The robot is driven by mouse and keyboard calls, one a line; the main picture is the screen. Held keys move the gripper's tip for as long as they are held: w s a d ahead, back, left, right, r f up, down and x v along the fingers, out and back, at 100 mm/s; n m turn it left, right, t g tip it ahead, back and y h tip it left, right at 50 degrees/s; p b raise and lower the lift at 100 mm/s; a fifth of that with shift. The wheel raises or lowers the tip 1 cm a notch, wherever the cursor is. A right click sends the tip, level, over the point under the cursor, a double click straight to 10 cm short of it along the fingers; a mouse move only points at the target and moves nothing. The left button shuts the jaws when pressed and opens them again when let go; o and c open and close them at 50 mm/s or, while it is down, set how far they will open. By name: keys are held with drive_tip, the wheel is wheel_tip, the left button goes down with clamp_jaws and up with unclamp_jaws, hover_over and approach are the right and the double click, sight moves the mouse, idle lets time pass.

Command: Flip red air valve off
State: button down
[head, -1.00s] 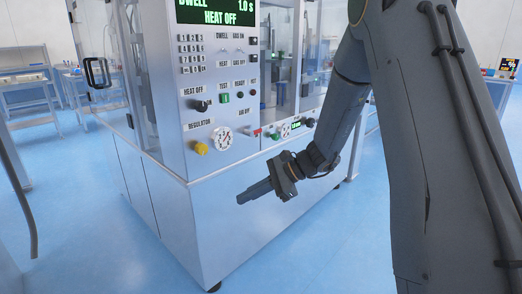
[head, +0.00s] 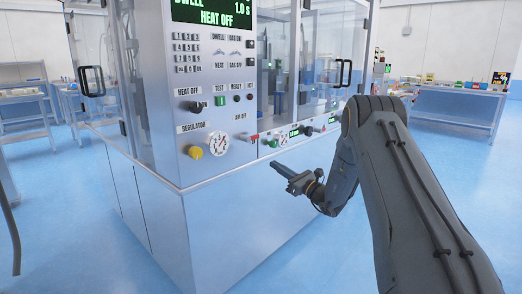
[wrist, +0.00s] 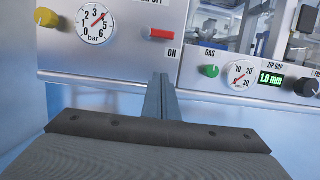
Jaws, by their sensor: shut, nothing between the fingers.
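The red air valve (wrist: 161,34) is a small red lever on the silver panel, between the pressure gauge and the green gas knob. It lies about horizontal, with an "ON" label below its right side. In the head view the red valve (head: 254,137) shows small near the panel's corner. My gripper (head: 275,166) is shut and empty, in front of the machine, below and to the right of the valve. In the wrist view my gripper's fingers (wrist: 160,82) are together, pointing at the panel just below the valve. They appear apart from it.
A pressure gauge (wrist: 96,24) and yellow regulator knob (wrist: 46,17) are left of the valve. A green gas knob (wrist: 210,71), a second gauge (wrist: 241,75) and a black knob (wrist: 306,88) are on the right. The panel's lower ledge (wrist: 110,84) juts near the fingers. Floor in front is clear.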

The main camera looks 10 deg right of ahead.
sight(257, 135)
drive_tip(key=w+a+r, duration=0.5)
drive_tip(key=w+r, duration=0.1)
drive_tip(key=w, duration=0.1)
drive_tip(key=shift+w+a+r, duration=0.2)
drive_tip(key=shift+w+a, duration=0.15)
drive_tip(key=shift+a, duration=0.05)
